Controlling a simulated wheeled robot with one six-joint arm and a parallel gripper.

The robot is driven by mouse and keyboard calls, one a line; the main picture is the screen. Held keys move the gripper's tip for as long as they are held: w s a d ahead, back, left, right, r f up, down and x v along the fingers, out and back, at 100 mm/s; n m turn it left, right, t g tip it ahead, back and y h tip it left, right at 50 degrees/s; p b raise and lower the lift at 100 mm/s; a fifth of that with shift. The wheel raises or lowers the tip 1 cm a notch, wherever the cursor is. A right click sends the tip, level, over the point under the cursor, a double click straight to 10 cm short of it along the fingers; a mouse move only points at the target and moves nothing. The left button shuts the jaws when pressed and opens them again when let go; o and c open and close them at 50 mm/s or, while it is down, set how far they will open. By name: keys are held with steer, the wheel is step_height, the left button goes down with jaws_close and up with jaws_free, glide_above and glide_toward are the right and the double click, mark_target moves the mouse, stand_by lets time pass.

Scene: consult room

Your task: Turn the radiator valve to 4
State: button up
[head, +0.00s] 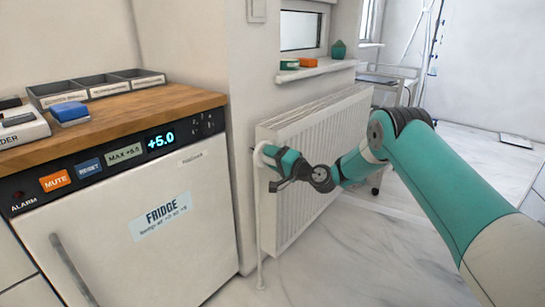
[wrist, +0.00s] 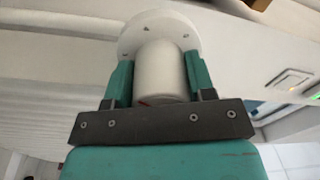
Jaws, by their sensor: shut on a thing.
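The white radiator (head: 310,160) stands against the wall, to the right of the fridge. Its round white valve (head: 261,153) is at the radiator's upper left end, mostly hidden by my gripper in the head view. In the wrist view the valve knob (wrist: 161,70) is a white cylinder with a wider white disc behind it. My gripper (wrist: 158,82) is shut on the knob, with one green finger on each side. It also shows in the head view (head: 268,157). A small red mark shows low on the knob. No numbers can be read on it.
The fridge (head: 150,215) with a wooden top (head: 150,103) is close on the left of the valve. A windowsill (head: 315,71) with small items is above the radiator. A wheeled trolley (head: 390,80) stands behind. The marble floor in front is clear.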

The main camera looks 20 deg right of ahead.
steer(key=m+p, duration=0.1)
steer(key=m, duration=0.4)
steer(key=shift+d, duration=0.1)
stand_by(0.4)
steer(key=o, duration=0.9)
steer(key=b+v, duration=1.2)
steer(key=v, duration=0.5)
steer(key=shift+s, duration=0.25)
